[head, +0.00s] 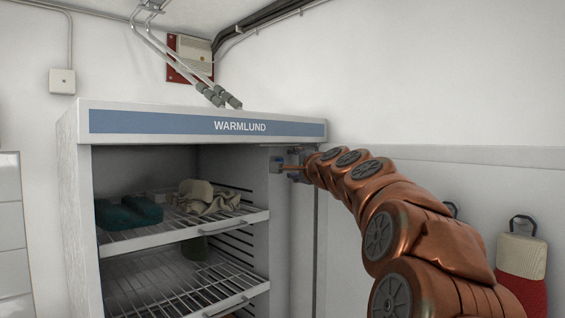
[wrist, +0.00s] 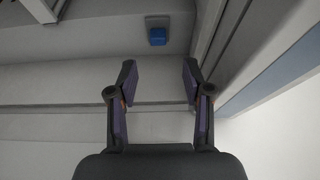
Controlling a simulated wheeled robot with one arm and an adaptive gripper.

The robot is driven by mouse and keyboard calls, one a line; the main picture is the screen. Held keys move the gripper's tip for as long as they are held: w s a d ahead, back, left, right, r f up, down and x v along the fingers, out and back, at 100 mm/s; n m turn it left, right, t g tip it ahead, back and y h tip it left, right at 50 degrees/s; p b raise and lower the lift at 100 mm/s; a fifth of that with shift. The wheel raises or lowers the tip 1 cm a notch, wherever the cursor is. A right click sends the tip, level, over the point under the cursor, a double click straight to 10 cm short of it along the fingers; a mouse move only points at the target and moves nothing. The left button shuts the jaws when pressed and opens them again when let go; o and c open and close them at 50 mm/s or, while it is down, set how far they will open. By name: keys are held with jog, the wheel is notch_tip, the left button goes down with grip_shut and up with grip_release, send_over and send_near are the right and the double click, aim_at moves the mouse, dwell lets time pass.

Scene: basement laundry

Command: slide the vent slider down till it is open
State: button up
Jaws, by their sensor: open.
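In the head view my gripper (head: 291,168) is at the upper right front post of the white WARMLUND cabinet (head: 300,230). The slider is too small and too close to the gripper there to make out clearly.
The open cabinet has wire shelves (head: 135,285) holding a dark teal item (head: 128,213) and beige cloth (head: 212,203). Pipes (head: 185,60) run above it. A red and cream item (head: 521,262) hangs on the right wall.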

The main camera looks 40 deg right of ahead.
jog(key=p+x, duration=0.2)
jog(key=x, duration=0.5)
jog(key=shift+w, duration=0.4)
jog(key=shift+f, duration=0.1)
jog(key=shift+c, duration=0.4)
grip_shut()
